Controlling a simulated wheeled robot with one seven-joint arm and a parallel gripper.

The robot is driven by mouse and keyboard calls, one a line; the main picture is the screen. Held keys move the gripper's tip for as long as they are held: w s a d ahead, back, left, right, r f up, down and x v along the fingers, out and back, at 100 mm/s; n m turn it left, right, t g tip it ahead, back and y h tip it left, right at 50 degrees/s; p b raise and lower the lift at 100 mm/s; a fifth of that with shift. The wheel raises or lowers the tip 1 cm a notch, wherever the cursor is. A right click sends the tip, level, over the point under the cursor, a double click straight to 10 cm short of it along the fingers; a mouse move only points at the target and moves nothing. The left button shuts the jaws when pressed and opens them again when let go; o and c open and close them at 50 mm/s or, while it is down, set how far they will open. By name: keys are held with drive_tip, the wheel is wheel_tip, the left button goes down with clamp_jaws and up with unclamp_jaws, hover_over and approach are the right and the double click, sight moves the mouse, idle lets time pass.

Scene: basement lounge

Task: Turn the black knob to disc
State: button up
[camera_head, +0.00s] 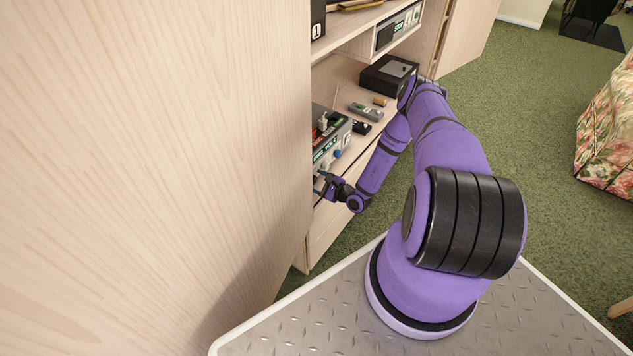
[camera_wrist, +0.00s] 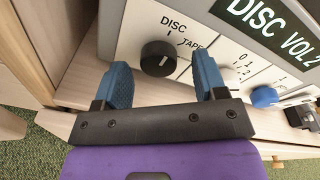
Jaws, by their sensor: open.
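The black knob (camera_wrist: 158,58) is on the pale front panel of a grey device (camera_wrist: 140,22), below the printed words DISC and TAPE. I cannot tell exactly which label its pointer faces. A green-lit display (camera_wrist: 268,25) on the panel reads DISC VOL and a figure like 2. My gripper (camera_wrist: 162,66) is open, with its blue fingers on either side of the knob; I cannot tell whether they touch it. In the head view my gripper (camera_head: 323,186) is at the device's (camera_head: 326,137) front, and the black knob is not clearly seen.
A blue knob (camera_wrist: 264,97) sits to the right on the same panel. On the shelf are a grey handheld device (camera_head: 366,111), a black box (camera_head: 388,74) and small items. A large wooden panel (camera_head: 150,150) stands close on the left. Green carpet (camera_head: 540,100) lies open to the right.

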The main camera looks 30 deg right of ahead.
drive_tip(key=v, duration=0.9)
drive_tip(key=shift+s, duration=0.35)
drive_tip(key=shift+s+d+r, duration=0.1)
drive_tip(key=shift+d, duration=0.05)
